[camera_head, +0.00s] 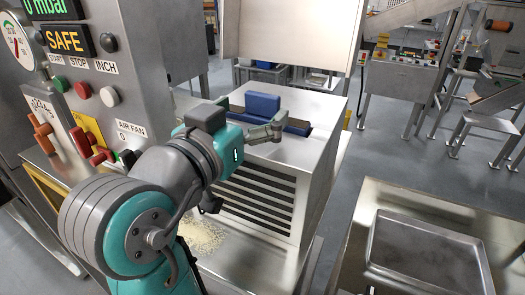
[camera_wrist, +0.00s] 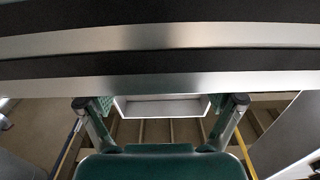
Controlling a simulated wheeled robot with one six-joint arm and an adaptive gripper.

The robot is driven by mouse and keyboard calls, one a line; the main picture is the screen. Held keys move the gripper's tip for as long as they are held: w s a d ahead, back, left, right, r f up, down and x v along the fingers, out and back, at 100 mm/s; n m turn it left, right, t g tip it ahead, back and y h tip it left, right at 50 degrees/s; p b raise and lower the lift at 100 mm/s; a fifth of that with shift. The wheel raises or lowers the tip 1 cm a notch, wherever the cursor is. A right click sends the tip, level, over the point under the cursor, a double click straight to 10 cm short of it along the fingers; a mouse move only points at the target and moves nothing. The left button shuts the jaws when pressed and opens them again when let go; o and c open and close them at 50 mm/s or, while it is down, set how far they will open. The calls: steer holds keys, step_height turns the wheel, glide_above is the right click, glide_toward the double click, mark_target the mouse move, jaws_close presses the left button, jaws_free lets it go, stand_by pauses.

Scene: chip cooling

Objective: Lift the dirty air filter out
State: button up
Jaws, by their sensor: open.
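A blue block (camera_head: 262,104) stands up out of the slot in the top of a grey metal housing (camera_head: 318,150) with a louvred front. It looks like the top of the air filter; any lower part is hidden inside, and I cannot see dirt on it. My gripper (camera_head: 278,126) is just above the housing top, in front of the blue block and at the near edge of the slot. In the wrist view my gripper (camera_wrist: 161,104) has its two fingers spread wide with nothing held between them. A pale rectangular frame shows beyond the fingers.
A control panel (camera_head: 85,75) with a SAFE display, buttons and levers stands at the left, close to my arm. A metal tray (camera_head: 425,262) lies on a bench at the lower right. Pale crumbs (camera_head: 205,238) lie below the louvres. A large metal cabinet is behind the housing.

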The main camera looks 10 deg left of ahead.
steer(key=shift+x, duration=1.05)
jaws_close()
steer(key=shift+r, duration=0.15)
